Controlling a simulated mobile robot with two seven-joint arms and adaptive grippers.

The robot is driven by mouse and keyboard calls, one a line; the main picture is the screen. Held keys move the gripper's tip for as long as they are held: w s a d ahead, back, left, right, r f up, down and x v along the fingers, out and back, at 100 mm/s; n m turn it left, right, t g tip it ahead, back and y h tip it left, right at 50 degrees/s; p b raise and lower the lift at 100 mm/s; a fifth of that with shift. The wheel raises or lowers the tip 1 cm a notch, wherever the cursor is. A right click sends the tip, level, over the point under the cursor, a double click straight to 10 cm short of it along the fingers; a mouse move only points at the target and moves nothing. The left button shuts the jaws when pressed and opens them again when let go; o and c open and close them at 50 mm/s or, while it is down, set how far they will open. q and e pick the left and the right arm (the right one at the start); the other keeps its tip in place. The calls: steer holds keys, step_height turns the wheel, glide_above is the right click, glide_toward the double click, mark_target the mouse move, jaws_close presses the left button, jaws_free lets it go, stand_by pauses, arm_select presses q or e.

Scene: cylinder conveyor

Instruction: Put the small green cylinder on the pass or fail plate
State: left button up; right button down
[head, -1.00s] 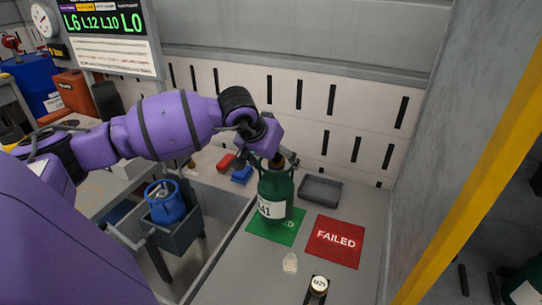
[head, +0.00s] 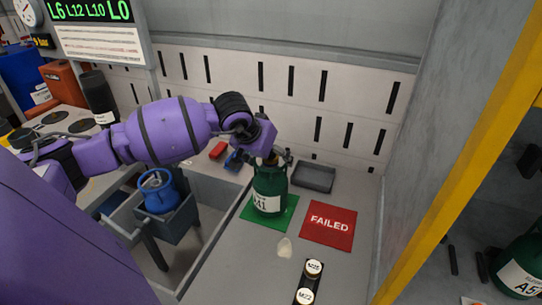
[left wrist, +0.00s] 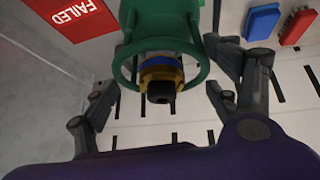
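The small green cylinder (head: 269,190) has a white label and stands upright on the green plate (head: 288,216). The red plate (head: 328,226) marked FAILED lies to its right. My left gripper (head: 272,157) is at the cylinder's top. In the left wrist view, the green collar (left wrist: 126,68) and the yellow, blue and black valve (left wrist: 161,78) lie between the spread fingers of that gripper (left wrist: 163,90). The fingers look apart from the collar, so the gripper appears open. The cylinder hides part of the green plate and its lettering. My right gripper is not in view.
A grey tray (head: 314,178) sits behind the plates, with red (head: 218,151) and blue (head: 233,160) items to its left. A blue cylinder (head: 156,193) is in a bin at left. Another green cylinder (head: 522,268) is at far right.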

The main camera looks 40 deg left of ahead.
arm_select(q)
steer(key=shift+o, duration=0.9)
steer(key=shift+r, duration=0.1)
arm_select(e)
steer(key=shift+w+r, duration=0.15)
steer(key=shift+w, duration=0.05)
arm_select(q)
steer(key=shift+r, duration=0.3)
steer(key=v, duration=1.1)
steer(key=shift+s+r+p, duration=0.2)
steer(key=shift+s+p, duration=0.1)
steer(key=shift+p, duration=0.15)
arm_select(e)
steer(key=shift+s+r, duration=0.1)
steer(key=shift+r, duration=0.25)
arm_select(q)
steer(key=shift+f, duration=0.1)
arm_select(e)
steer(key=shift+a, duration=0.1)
